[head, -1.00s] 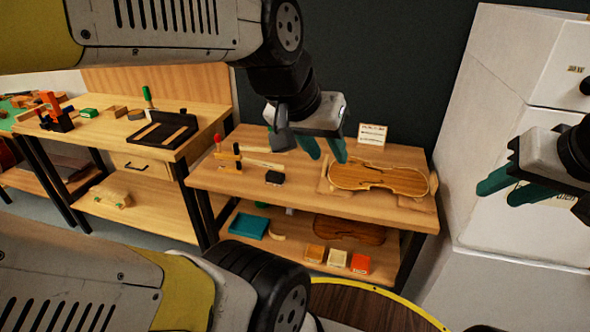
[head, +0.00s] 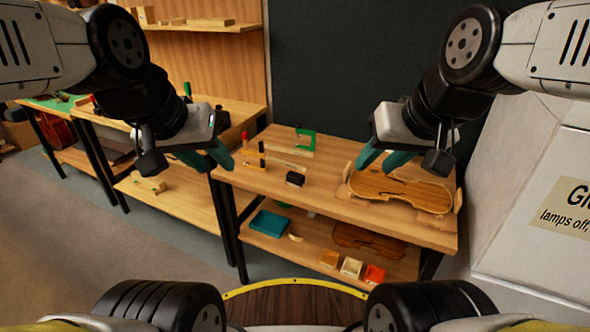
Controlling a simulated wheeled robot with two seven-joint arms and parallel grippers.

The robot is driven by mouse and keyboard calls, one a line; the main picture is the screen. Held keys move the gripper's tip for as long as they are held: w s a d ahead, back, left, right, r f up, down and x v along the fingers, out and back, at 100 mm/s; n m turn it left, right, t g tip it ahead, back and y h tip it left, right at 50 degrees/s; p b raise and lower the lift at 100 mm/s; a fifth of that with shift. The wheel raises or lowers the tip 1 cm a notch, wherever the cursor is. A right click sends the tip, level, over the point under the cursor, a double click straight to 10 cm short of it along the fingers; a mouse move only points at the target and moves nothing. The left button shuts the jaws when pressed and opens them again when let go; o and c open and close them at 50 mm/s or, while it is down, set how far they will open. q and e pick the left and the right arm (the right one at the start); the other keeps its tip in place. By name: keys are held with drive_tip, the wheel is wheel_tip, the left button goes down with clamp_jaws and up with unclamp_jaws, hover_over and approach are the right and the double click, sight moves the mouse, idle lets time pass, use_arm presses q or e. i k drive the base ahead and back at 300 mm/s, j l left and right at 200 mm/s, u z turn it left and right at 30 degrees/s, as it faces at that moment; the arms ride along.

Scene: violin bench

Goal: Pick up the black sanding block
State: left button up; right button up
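The black sanding block (head: 295,179) lies on the top of the middle bench (head: 330,207), left of the violin body. It is small and dark with a lighter lower edge. My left gripper (head: 217,165) hangs to the left of the block, over the bench's left end, with its green fingers pointing down and right; it looks empty. My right gripper (head: 378,166) is to the right of the block, in front of the violin plate in this view, its green fingers apart and empty. Neither gripper touches the block.
The violin plate (head: 400,190) lies in a wooden holder on the right. A green clamp (head: 305,142) and a small rack with tools (head: 253,155) stand behind the block. The lower shelf holds a teal cloth (head: 269,223) and small coloured boxes (head: 351,267).

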sight(297, 179)
drive_tip(key=i+l+u, duration=0.25)
drive_tip(key=u, duration=0.2)
drive_tip(key=i+l+u, duration=0.2)
drive_tip(key=l+u, duration=0.25)
